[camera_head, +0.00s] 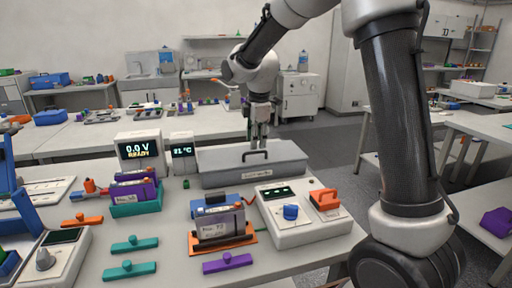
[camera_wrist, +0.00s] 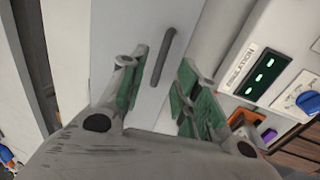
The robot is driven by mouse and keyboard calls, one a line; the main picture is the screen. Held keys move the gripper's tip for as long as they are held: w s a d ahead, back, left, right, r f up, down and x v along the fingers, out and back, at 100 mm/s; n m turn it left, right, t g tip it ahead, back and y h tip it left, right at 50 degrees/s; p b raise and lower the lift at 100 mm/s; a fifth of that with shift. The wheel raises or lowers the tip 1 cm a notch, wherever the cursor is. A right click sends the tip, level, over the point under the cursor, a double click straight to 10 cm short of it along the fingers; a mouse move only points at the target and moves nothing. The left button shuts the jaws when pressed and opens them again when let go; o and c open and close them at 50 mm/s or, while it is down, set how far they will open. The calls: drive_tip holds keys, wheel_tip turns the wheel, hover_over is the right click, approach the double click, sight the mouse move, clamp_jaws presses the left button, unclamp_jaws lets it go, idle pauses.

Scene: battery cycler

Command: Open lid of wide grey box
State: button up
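The wide grey box (camera_head: 240,180) stands at the back of the near table. Its flat grey lid (camera_head: 220,156) looks shut, with a dark bar handle (camera_head: 254,151) on top. My gripper (camera_head: 260,138) points down over the lid, close to the handle. In the wrist view my gripper (camera_wrist: 162,78) is open, its green-padded fingers apart. The handle (camera_wrist: 163,57) shows in the gap between the fingers, with the pale lid (camera_wrist: 125,30) around it. I cannot tell whether the fingers touch the handle.
A white device with a blue knob (camera_head: 290,212) stands just in front of the box, at right. Displays reading "0.0 V" (camera_head: 141,150) and a temperature (camera_head: 183,152) stand left of it. A battery in an orange holder (camera_head: 222,243) and several coloured bars lie in front.

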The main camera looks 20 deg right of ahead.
sight(256, 152)
drive_tip(key=shift+w+f, duration=0.15)
drive_tip(key=shift+f, duration=0.7)
drive_tip(key=shift+w+f, duration=0.15)
drive_tip(key=shift+f, duration=0.7)
clamp_jaws()
